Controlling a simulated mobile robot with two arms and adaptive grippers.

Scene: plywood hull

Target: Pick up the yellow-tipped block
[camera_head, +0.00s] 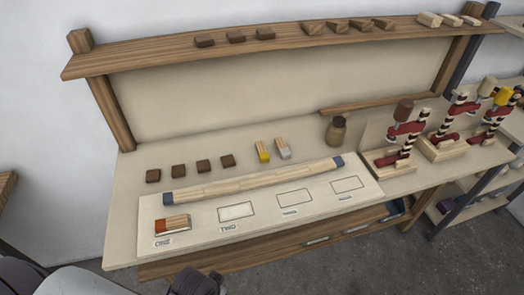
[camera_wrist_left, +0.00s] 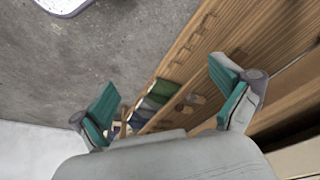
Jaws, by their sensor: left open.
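The yellow-tipped block (camera_head: 263,151) stands on the bench top in the head view, a pale wooden block with a yellow lower end. A similar block with a grey-white tip (camera_head: 282,149) stands just to its right, with a narrow gap. My left gripper (camera_wrist_left: 163,82) is open and empty in the left wrist view, its teal pads wide apart. It points at the bench's wooden front and the grey floor, away from the block. My right gripper is not in view.
Several brown blocks stand left, a brown jar (camera_head: 336,131) right. Red-and-black clamp-like stands (camera_head: 405,135) stand farther right.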

